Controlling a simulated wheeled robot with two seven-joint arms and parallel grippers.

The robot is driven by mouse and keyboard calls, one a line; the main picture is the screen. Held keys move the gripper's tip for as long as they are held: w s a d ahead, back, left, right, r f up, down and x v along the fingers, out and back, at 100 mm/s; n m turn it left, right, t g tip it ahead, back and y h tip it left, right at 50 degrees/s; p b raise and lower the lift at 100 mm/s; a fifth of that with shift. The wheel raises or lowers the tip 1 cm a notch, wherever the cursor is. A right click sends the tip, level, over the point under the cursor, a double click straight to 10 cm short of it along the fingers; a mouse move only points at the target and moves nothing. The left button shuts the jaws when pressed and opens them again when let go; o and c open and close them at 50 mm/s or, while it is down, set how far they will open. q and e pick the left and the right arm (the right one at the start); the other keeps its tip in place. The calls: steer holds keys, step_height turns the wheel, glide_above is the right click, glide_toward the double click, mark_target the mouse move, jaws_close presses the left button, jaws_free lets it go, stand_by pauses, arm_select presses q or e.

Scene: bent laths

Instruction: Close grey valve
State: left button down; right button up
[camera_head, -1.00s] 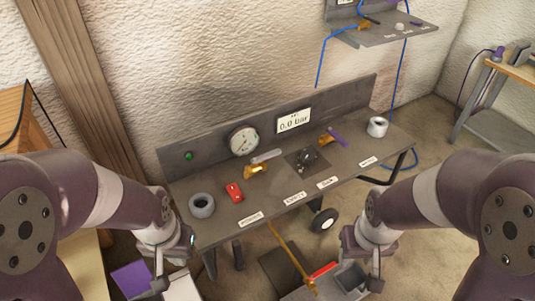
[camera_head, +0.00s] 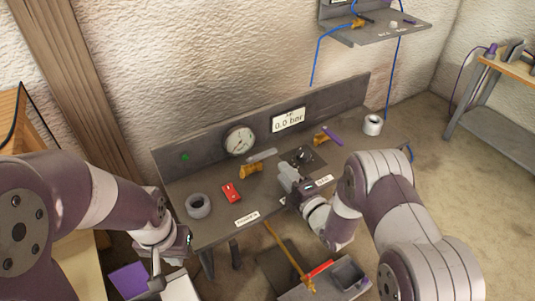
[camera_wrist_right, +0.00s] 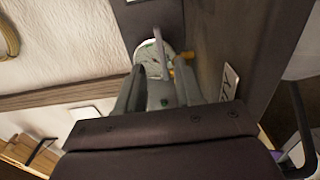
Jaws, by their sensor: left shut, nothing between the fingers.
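The grey valve has a brass body (camera_head: 250,171) and a grey lever (camera_head: 263,155), and sits on the panel table below the round gauge. The lever points right and slightly back. In the right wrist view, the lever (camera_wrist_right: 157,42) appears beyond and between my fingertips, with a bit of brass (camera_wrist_right: 181,70) beside it. My right gripper (camera_head: 284,177) is over the table, just right of and in front of the grey valve. Its fingers are apart and empty; contact with the lever is not visible. My left gripper (camera_head: 158,284) is shut and empty, low at the front left, off the table.
A purple-handled valve (camera_head: 331,136) stands to the right, past a black knob (camera_head: 302,155). The gauge (camera_head: 239,141) and a display (camera_head: 289,120) reading 0.0 bar are on the back panel.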

mark_target(267, 152)
steer(key=b+x, duration=0.1)
steer(key=x, duration=0.9)
steer(key=shift+b, duration=0.3)
jaws_close()
